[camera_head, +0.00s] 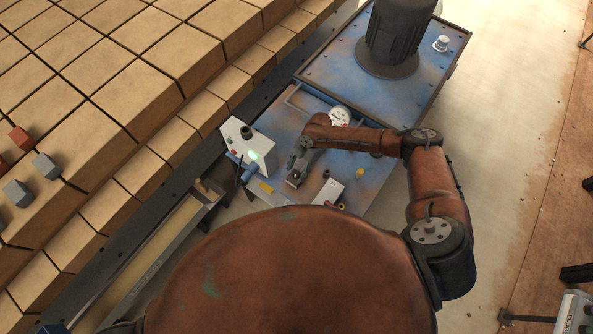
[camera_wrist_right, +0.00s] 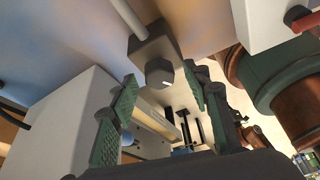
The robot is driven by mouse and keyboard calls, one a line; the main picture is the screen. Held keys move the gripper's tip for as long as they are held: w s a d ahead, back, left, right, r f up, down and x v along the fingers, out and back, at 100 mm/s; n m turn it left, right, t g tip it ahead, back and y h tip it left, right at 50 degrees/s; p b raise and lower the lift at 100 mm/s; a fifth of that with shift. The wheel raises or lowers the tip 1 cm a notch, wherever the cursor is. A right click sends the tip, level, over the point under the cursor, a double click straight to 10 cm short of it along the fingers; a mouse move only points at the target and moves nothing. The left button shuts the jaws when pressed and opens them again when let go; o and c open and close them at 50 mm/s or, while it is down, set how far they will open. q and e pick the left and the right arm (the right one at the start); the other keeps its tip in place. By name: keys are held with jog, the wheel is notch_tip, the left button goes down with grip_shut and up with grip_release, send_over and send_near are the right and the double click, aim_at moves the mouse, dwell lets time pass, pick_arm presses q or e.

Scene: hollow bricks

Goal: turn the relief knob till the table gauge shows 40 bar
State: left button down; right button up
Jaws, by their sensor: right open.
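The relief knob (camera_wrist_right: 159,73) is a grey knob with a pale mark, on a dark block with a pale pipe in the right wrist view. My right gripper (camera_wrist_right: 163,88) has its green-padded fingers open, one to each side of the knob in the picture, with no clear contact. In the head view my right gripper (camera_head: 297,170) is low over the blue table (camera_head: 385,172) and hides the knob. The round white table gauge (camera_head: 340,116) is partly covered by my right arm; its reading is too small to tell. My left gripper is out of view.
A white box (camera_head: 262,142) with a green light and a black top knob stands left of the gripper. A smaller white box (camera_head: 328,192) and a yellow cap (camera_head: 360,172) are to its right. A dark motor (camera_head: 396,35) stands behind. Bricks (camera_head: 130,95) fill the left.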

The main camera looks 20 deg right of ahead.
jog(key=c, duration=1.2)
jog(key=shift+o, duration=0.2)
jog(key=shift+s+r+m+t+p, duration=0.15)
jog(key=shift+m+t+p, duration=0.25)
jog(key=shift+m+p, duration=0.85)
jog(key=m+t+p, duration=0.1)
jog(key=m+p, duration=0.2)
jog(key=m+t+p, duration=0.1)
jog(key=m+p, duration=0.3)
jog(key=shift+s+a+t, duration=0.1)
jog(key=shift+s+t, duration=0.05)
jog(key=shift+t, duration=0.25)
jog(key=shift+m+t+p, duration=0.5)
jog(key=shift+m+p, duration=0.9)
jog(key=shift+m, duration=0.05)
jog(key=o, duration=1.2)
jog(key=shift+c, duration=0.2)
